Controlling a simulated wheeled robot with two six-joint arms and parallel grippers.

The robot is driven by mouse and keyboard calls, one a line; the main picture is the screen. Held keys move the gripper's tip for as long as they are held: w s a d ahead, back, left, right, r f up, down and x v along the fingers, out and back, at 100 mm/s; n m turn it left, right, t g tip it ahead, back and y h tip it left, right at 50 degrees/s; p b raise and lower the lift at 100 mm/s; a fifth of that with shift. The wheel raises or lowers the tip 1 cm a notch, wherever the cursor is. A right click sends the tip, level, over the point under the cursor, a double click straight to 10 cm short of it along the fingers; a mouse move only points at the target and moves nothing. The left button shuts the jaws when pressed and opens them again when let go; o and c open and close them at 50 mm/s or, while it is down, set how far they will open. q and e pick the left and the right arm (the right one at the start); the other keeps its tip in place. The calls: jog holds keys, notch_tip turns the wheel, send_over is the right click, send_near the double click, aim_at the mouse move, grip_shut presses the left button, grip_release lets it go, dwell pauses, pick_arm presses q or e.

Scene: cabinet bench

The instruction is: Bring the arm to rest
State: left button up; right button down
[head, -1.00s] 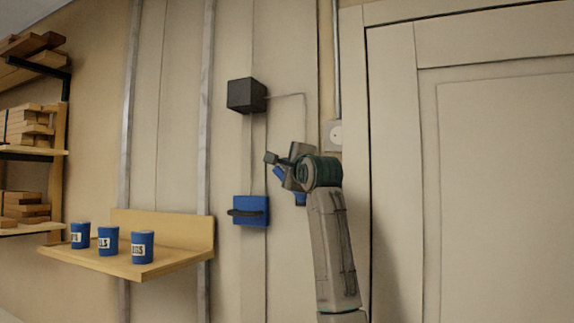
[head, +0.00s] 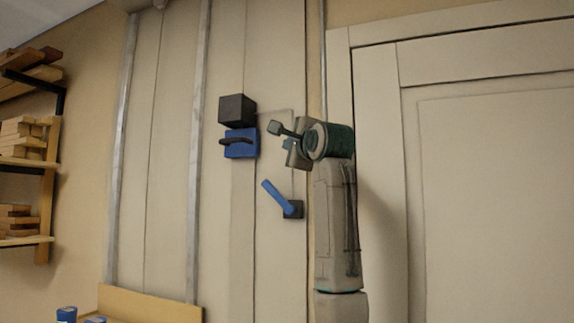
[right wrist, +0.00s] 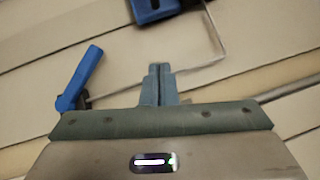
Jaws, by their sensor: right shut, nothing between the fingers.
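My right gripper (head: 275,128) is shut and empty, in front of the panelled wall, its fingers pointing left. In the right wrist view, its closed fingers (right wrist: 158,83) have nothing between them. A blue lever (head: 277,194) on a dark base (head: 294,209) slants up to the left, below my gripper and apart from it in the picture. The lever also shows at the left of the wrist view (right wrist: 82,77). A blue block (head: 242,151) with a dark handle (head: 236,141) sits directly under a black box (head: 237,108). My left gripper is out of view.
A wooden shelf (head: 150,305) with blue cups (head: 67,314) shows at the bottom left, partly cut off. Racks with wood pieces (head: 20,130) stand at the far left. A large panelled door (head: 490,180) fills the right. A thin line runs from the black box.

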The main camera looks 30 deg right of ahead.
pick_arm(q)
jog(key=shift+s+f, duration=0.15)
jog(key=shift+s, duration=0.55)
pick_arm(e)
jog(key=shift+s+r, duration=0.35)
jog(key=shift+s, duration=0.3)
